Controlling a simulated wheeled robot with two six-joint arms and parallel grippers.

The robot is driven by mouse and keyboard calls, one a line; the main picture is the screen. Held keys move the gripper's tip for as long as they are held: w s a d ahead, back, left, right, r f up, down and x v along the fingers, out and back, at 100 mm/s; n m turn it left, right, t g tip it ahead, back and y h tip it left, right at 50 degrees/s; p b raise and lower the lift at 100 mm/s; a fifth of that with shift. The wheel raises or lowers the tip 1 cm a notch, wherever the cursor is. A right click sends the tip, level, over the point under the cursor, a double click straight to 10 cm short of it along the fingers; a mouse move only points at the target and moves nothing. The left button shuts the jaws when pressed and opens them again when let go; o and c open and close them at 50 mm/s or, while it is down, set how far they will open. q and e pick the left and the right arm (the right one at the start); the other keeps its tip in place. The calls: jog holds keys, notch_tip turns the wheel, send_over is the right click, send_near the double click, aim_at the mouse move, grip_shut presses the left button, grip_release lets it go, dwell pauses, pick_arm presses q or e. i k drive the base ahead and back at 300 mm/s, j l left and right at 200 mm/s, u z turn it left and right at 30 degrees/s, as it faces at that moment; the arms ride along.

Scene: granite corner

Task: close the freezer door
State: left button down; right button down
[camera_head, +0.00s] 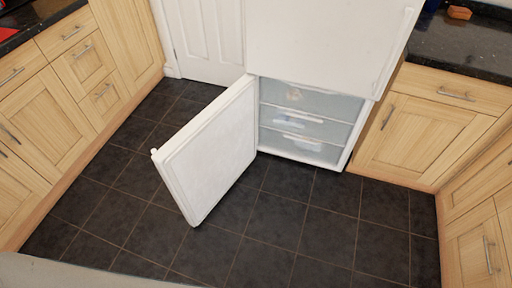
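The white freezer door (213,150) stands wide open, swung out to the left over the floor from its hinge side. The freezer compartment (305,120) behind it is open to view and shows several clear-fronted drawers, with pale items visible inside. The upper fridge door (325,40) above it looks shut. Neither of my grippers shows in the head view, and nothing is seen touching the freezer door.
Wooden cabinets with dark counters line the left (85,65) and the right (430,110). A white panelled door (203,35) is at the back left. The dark tiled floor (280,225) in front of the freezer is clear. A small orange-brown block (459,13) lies on the right counter.

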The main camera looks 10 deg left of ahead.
aim_at(199, 164)
jog(key=j+z, duration=0.35)
jog(key=z, duration=0.15)
jog(key=j+z, duration=0.75)
jog(key=z, duration=0.2)
